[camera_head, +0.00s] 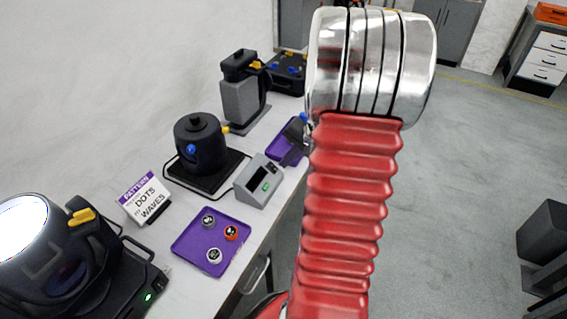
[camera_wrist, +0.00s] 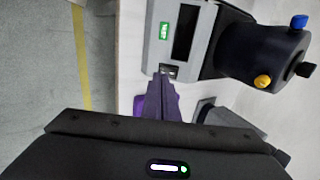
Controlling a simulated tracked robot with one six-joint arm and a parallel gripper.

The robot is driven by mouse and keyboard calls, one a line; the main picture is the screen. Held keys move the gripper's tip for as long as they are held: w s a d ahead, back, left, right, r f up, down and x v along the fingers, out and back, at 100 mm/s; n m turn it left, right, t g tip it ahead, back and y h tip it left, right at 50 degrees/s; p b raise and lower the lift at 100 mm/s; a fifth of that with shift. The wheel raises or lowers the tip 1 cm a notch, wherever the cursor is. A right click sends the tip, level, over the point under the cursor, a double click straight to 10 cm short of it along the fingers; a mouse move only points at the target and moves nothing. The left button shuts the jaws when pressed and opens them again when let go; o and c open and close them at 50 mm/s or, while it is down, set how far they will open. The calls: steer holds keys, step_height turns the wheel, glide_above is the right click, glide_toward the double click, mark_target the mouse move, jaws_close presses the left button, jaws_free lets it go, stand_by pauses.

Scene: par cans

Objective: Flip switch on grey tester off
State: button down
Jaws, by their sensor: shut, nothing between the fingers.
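The grey tester (camera_head: 247,193) stands on the white bench, left of my red arm in the head view. It has a sloped face with a dark window and a lit green display. In the wrist view the tester (camera_wrist: 207,28) is at the top centre. Its small switch (camera_wrist: 168,71) sits at the face's lower end, but which way it is set is too small to tell. My gripper (camera_wrist: 166,80) is shut and empty, its dark fingertips right by the switch. Whether they touch it I cannot tell.
A black lamp (camera_head: 197,145) on a black base stands left of the tester. A purple tray (camera_head: 188,247) with several small knobs lies in front, beside a pattern sign (camera_head: 146,197). Another large lamp (camera_head: 65,255) is near left. Open floor lies to the right.

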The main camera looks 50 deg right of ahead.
steer(key=s+d+r, duration=0.2)
steer(key=s+r, duration=0.5)
steer(key=shift+s+d+r, duration=0.15)
steer(key=shift+s+r, duration=0.2)
steer(key=shift+f, duration=0.1)
stand_by(0.3)
steer(key=s+a+r+n, duration=0.1)
steer(key=a+r+n, duration=0.2)
steer(key=a, duration=0.9)
steer(key=s+a+r+n+h, duration=0.1)
steer(key=a+r+n, duration=0.2)
steer(key=a+n, duration=0.4)
steer(key=a+r+n, duration=0.4)
steer(key=a, duration=1.4)
steer(key=shift+s+n+h, duration=0.3)
steer(key=shift+s+n, duration=0.1)
